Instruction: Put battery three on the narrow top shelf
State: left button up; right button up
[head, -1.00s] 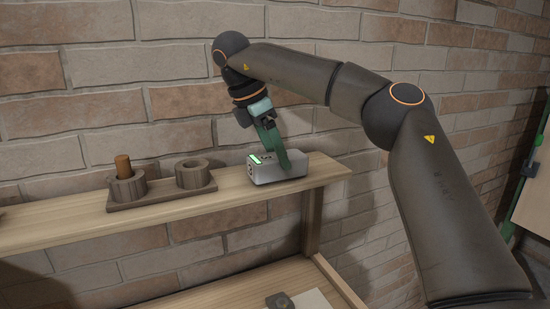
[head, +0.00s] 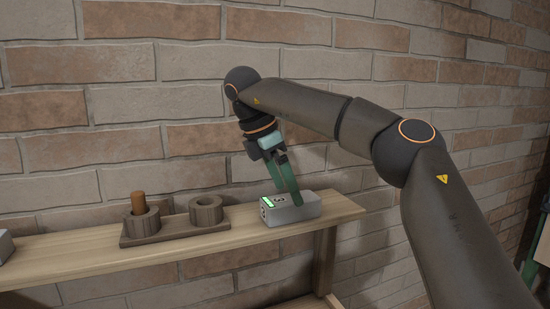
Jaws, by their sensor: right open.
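A grey box-shaped battery (head: 292,210) with a green strip and a dark mark on its end lies on the narrow wooden top shelf (head: 170,252), near the shelf's right end. I cannot clearly read its number. My right gripper (head: 286,196) points down at the battery with its green fingers apart. One finger reaches in front of the battery's top and side, and the other is at its back edge. My left gripper is not in view.
A wooden holder (head: 178,228) with two round cups stands left of the battery; a brown peg (head: 138,203) is in its left cup. Part of another grey object (head: 4,246) shows at the shelf's far left. A brick wall (head: 100,120) is close behind.

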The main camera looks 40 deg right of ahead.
jog(key=p+v, duration=0.3)
jog(key=v, duration=0.7)
jog(key=shift+s, duration=0.1)
